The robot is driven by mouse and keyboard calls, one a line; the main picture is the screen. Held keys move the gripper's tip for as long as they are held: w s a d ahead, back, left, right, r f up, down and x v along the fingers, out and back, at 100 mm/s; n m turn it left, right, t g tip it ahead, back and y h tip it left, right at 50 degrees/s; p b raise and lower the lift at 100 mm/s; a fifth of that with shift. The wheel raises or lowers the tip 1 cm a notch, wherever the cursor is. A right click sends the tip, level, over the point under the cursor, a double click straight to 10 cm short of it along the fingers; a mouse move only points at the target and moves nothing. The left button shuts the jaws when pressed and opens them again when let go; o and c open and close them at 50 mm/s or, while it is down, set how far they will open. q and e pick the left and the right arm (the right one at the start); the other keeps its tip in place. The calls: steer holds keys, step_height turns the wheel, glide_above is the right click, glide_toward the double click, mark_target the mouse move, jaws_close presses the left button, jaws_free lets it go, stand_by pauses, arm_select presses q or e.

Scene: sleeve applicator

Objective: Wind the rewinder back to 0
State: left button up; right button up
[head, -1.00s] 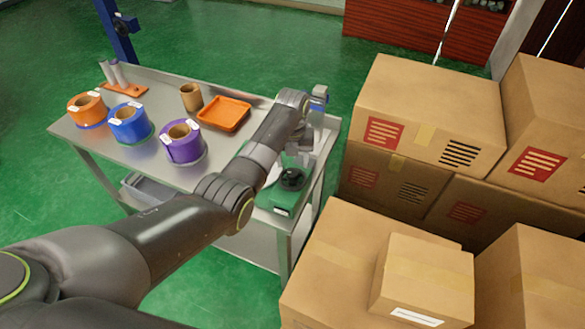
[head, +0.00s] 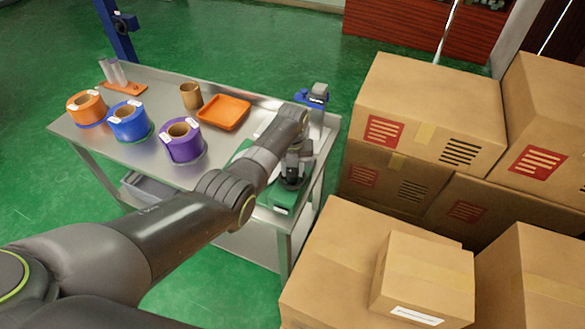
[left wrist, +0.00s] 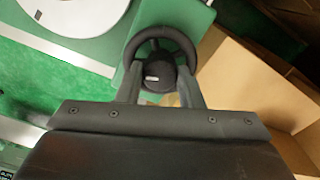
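The rewinder, with a green base (head: 281,201), sits at the right end of the metal table (head: 150,160). In the left wrist view it shows as a green body (left wrist: 192,14) with a white disc (left wrist: 75,10) and a black ring-shaped handwheel (left wrist: 160,34) with a round hub (left wrist: 158,72). My left gripper (head: 291,178) points down over the handwheel. In the left wrist view its two fingers (left wrist: 159,80) stand apart, one on each side of the hub. Whether they touch it I cannot tell. The scale reading is not legible. My right gripper is not in view.
Orange (head: 86,107), blue (head: 129,122) and purple (head: 183,143) rolls, a brown cup (head: 191,96) and an orange tray (head: 223,113) stand on the table left of my arm. Cardboard boxes (head: 430,115) are stacked close to the table's right side.

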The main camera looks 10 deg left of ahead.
arm_select(q)
steer(key=shift+c, duration=1.4)
